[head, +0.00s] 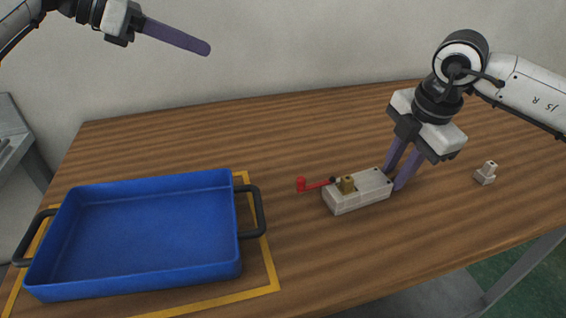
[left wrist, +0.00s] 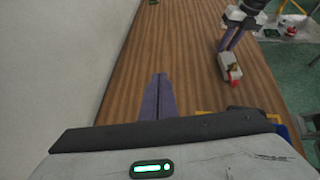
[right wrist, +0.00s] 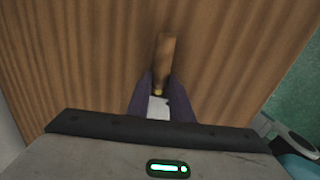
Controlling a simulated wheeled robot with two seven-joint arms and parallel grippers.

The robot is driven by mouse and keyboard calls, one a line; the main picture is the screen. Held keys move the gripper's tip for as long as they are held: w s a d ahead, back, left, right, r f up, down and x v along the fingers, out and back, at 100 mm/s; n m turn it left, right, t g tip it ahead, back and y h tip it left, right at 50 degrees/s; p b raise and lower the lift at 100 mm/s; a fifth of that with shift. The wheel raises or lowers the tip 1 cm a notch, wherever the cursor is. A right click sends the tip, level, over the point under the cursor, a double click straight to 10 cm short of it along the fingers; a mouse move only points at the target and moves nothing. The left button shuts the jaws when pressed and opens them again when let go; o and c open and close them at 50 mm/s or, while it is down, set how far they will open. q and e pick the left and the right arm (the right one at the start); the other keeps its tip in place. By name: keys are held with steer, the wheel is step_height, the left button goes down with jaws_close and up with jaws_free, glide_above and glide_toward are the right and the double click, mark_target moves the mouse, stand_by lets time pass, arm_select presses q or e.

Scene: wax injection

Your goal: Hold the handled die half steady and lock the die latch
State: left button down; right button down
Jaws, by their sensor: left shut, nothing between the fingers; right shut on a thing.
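The die (head: 358,197) is a pale grey block lying flat on the wooden table, with a brass fitting (head: 347,185) on top. The die latch, a red lever (head: 312,186), sticks out left from its far left corner. In the right wrist view a pale part of the die (right wrist: 157,108) shows between the fingers. My left gripper (head: 204,47) is shut and empty, high above the table's back edge, well away from the die.
A blue tray (head: 150,287) with dark handles stands on the left, inside a yellow outline (head: 262,265). A small pale stepped piece (head: 486,174) sits on the right of the table. The wood behind the die and tray is clear.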

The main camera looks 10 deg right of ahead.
arm_select(q)
steer(key=s+d+f+m+g+y, duration=0.2)
steer(key=s+d+f+m+y, duration=0.1)
steer(key=s+m+y, duration=0.1)
steer(key=s+d+f+m+g+y, duration=0.3)
steer(key=s+m, duration=0.3)
steer(key=s, duration=0.3)
steer(key=shift+s+d+f+y, duration=0.25)
steer(key=shift+d+f+y, duration=0.1)
steer(key=shift+d+y, duration=0.1)
steer(key=shift+f, duration=0.1)
steer(key=x, duration=1)
steer(key=shift+s+d, duration=0.55)
steer(key=shift+d, duration=0.2)
steer(key=shift+s+d, duration=0.35)
steer(key=shift+d, duration=0.15)
steer(key=shift+s+d, duration=0.25)
steer(key=shift+d, duration=0.15)
